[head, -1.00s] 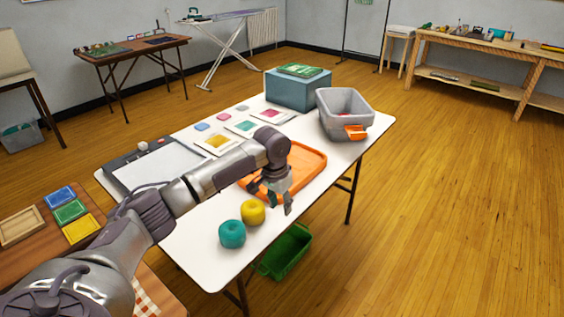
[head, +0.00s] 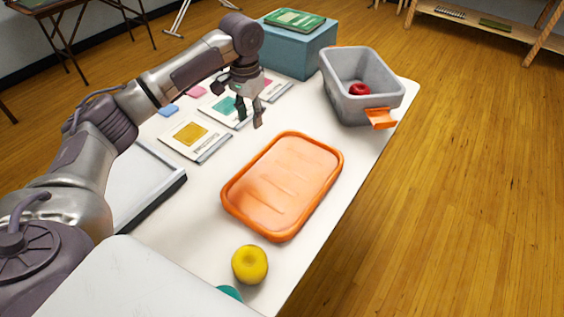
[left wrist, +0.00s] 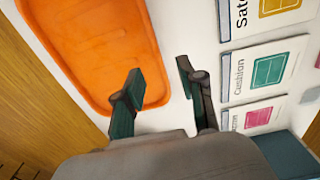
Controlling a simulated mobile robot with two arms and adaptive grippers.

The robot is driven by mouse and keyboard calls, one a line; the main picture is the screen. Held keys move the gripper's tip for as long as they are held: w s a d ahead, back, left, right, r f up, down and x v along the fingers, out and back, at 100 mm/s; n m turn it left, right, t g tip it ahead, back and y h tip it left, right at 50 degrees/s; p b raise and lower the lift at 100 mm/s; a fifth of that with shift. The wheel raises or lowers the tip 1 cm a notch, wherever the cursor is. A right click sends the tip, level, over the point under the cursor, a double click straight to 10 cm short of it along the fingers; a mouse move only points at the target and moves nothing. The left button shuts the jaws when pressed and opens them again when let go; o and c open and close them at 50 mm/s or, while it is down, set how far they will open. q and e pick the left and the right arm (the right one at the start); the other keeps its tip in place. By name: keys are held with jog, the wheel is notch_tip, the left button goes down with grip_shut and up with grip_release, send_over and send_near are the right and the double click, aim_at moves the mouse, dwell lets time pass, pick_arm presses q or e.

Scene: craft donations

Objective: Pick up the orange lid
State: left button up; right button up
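The orange lid (head: 283,184) lies flat on the white table, in the middle of the head view. It also fills the upper left of the left wrist view (left wrist: 88,45). My left gripper (head: 250,118) hangs above the table, just beyond the lid's far left side, between the lid and the printed cards. In the left wrist view its two fingers (left wrist: 160,83) are apart with nothing between them; one finger overlaps the lid's rim in the picture. My right gripper is not in view.
A grey bin (head: 370,102) with orange handles holds a red, round item (head: 359,89). A blue box (head: 293,53) stands at the back. A yellow ball of yarn (head: 250,264) and a teal item (head: 230,292) are near. Printed cards (head: 194,137) lie left.

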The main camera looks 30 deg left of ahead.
pick_arm(q)
send_over(255, 157)
notch_tip(255, 157, down, 5)
jog(key=f, duration=0.3)
jog(key=shift+w+a+f, duration=0.15)
jog(key=shift+a, duration=0.15)
jog(key=f, duration=0.3)
jog(key=shift+s+d+f, duration=0.25)
jog(key=shift+f, duration=0.55)
grip_shut()
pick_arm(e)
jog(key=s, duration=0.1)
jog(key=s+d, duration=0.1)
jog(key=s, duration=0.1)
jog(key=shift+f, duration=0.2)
